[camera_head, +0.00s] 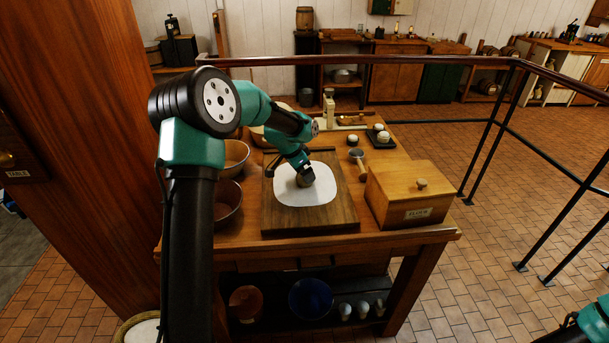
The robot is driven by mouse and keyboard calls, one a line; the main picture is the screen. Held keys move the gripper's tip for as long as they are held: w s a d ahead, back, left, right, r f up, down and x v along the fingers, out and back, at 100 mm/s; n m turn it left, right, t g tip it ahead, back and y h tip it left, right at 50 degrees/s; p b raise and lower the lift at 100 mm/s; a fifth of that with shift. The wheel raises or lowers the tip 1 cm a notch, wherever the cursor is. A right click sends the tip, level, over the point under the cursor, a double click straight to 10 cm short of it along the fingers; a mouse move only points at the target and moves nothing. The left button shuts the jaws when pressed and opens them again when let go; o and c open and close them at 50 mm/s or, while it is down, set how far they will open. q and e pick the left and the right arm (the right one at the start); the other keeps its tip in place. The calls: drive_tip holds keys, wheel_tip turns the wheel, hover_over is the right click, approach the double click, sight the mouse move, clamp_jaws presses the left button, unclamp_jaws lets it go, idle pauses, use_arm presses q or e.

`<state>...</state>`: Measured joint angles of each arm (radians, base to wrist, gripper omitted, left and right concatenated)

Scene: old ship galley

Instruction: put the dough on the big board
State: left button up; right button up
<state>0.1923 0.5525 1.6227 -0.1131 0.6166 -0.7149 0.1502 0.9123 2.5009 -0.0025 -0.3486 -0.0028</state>
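The big wooden board (330,215) lies on the table with a flat white sheet or layer (290,193) on it. My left gripper (304,180) reaches down over the white layer. A small brownish shape shows at its tip; I cannot tell whether it is dough or part of the gripper, nor whether the fingers are open. Small pale round lumps, perhaps dough, sit on a dark tray (372,143) at the back right of the table; one lump (353,140) is just left of it. Only a piece of my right arm shows at the lower right corner.
A lidded wooden box (415,195) stands right of the board. A wooden mallet (359,162) lies between the board and the box. Wooden bowls (228,201) stand to the left, partly behind my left arm. A dark metal railing (420,64) runs behind the table.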

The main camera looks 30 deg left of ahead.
use_arm(q)
drive_tip(key=v, duration=0.9)
